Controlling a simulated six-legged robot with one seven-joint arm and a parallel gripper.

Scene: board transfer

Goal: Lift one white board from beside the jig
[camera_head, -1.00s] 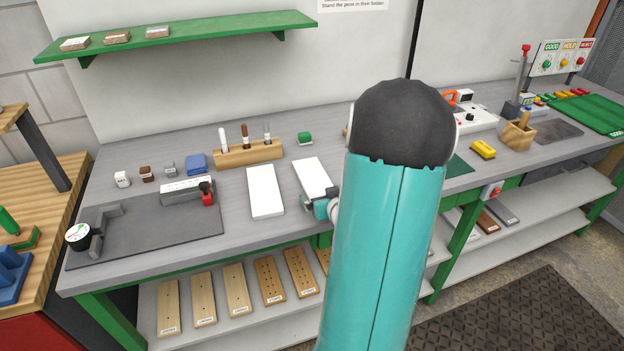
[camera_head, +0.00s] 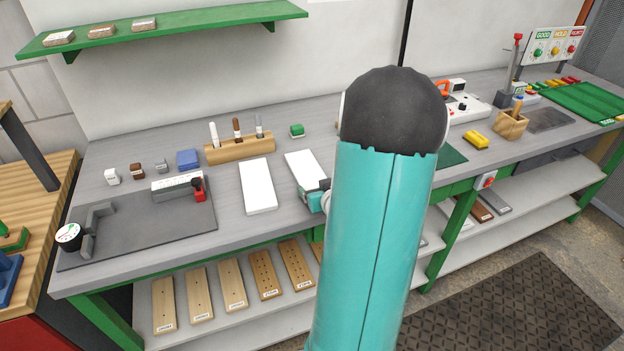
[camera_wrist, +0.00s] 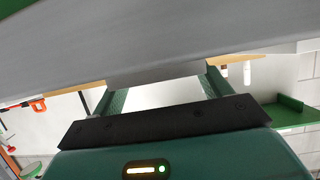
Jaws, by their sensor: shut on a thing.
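Two white boards lie to the right of the dark grey jig plate (camera_head: 145,232), which carries grey stops and a red clamp. The left board (camera_head: 258,184) lies flat on the bench, free. The right board (camera_head: 301,166) has its near end at my gripper (camera_head: 317,196), by the bench's front edge. My gripper is shut on this board. In the wrist view the board's pale end (camera_wrist: 155,76) sits between the two green fingers (camera_wrist: 162,92). I cannot tell any gap between this board and the bench.
Small blocks and a blue block (camera_head: 188,159) stand behind the jig. A lower shelf (camera_head: 222,322) holds several wooden boards.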

